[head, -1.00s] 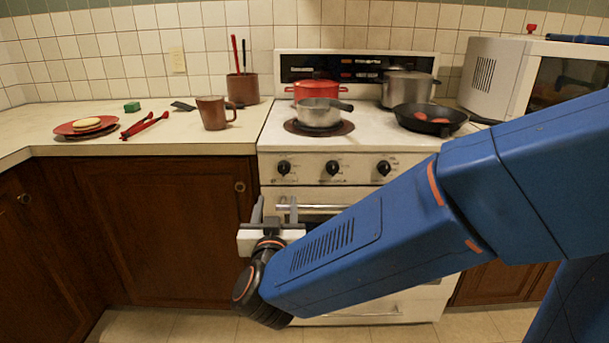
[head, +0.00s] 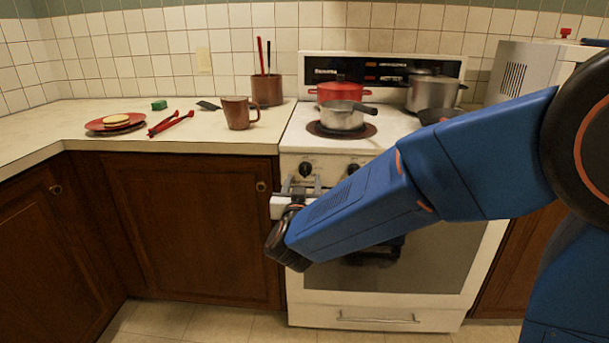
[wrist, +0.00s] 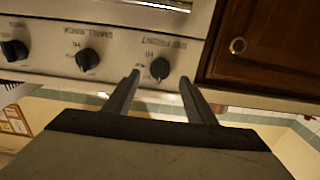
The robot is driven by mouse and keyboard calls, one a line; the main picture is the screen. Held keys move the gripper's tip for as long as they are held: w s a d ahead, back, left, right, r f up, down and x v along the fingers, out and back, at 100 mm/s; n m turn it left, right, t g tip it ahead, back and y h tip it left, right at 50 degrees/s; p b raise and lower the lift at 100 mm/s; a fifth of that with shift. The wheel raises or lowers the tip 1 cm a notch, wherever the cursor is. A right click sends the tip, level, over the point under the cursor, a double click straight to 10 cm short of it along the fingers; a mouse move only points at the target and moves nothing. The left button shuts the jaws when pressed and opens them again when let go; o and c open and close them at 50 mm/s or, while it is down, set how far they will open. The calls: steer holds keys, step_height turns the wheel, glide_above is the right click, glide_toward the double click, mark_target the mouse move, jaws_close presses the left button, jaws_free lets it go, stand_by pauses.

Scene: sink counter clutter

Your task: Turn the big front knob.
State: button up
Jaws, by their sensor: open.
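The big front knob is the dark round knob at the left end of the stove panel in the head view (head: 305,168). In the wrist view it is the rightmost knob (wrist: 160,68), under an upside-down label that seems to read "BIG FRONT". My gripper (head: 302,184) is open and empty in front of the panel, its fingertips just below the knob in the head view. In the wrist view my gripper (wrist: 160,76) has one fingertip to each side of the knob. I see no contact; the exact gap in depth is unclear.
A second knob (wrist: 87,59) and a third knob (wrist: 14,50) sit along the same panel. A saucepan (head: 342,116) stands on the front left burner above. A wooden cabinet door (wrist: 240,45) adjoins the stove. The oven door (head: 395,268) is below my arm.

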mark_target(305, 172)
steer(key=shift+w+d, duration=0.1)
steer(key=shift+w, duration=2.35)
steer(key=shift+c, duration=0.4)
steer(key=c, duration=1)
